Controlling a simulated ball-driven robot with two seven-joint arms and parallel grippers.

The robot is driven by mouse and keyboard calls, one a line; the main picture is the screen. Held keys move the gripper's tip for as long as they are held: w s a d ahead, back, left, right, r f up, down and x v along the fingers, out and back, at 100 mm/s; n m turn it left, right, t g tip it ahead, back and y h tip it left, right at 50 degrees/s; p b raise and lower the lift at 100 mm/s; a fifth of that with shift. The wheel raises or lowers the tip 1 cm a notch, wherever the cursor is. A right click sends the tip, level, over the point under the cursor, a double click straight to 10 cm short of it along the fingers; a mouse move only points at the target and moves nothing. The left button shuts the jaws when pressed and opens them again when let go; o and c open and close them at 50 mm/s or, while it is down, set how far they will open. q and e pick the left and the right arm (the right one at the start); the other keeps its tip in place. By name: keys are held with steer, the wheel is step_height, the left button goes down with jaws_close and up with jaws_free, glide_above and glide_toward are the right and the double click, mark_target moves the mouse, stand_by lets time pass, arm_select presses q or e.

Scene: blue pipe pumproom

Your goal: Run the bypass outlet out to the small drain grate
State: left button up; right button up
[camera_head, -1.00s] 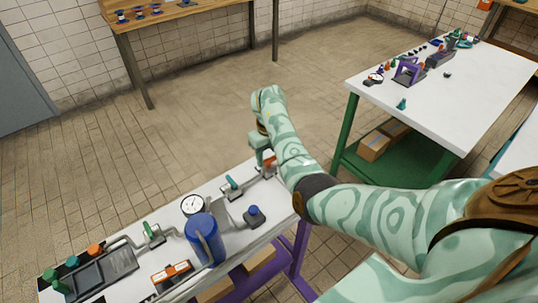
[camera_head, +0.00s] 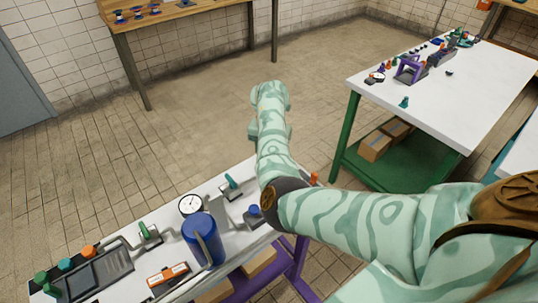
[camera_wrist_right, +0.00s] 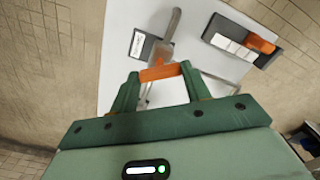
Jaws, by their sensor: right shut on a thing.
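In the right wrist view my right gripper (camera_wrist_right: 160,78) is shut on an orange grip piece (camera_wrist_right: 158,73), which lies across between its two green fingers. Beyond it a grey bar (camera_wrist_right: 171,32) runs over a dark block with a white label (camera_wrist_right: 143,46), and thin grey pipework shows past the fingers. I cannot tell surely whether the orange piece belongs to the bypass outlet. No drain grate can be made out with certainty. My left gripper is not in view.
On the bench stand a blue cylinder (camera_head: 203,240), a round gauge (camera_head: 190,205), a green-handled valve (camera_head: 148,231) and an orange device (camera_head: 167,274). A grey tray (camera_head: 118,262) lies at the left end. Another white table (camera_head: 445,95) stands right. The floor between is clear.

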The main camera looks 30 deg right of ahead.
steer(key=m+b, duration=0.1)
steer(key=m, duration=0.2)
steer(key=shift+f+m+b, duration=0.1)
steer(key=shift+m+b, duration=1)
steer(key=shift+m, duration=0.8)
steer(key=shift+o, duration=0.2)
steer(key=shift+r, duration=0.2)
steer(key=o, duration=1)
steer(key=shift+c, duration=0.2)
step_height(320, 180, up, 16)
steer(key=p, duration=0.5)
steer(key=shift+p, duration=0.4)
steer(key=shift+d, duration=0.1)
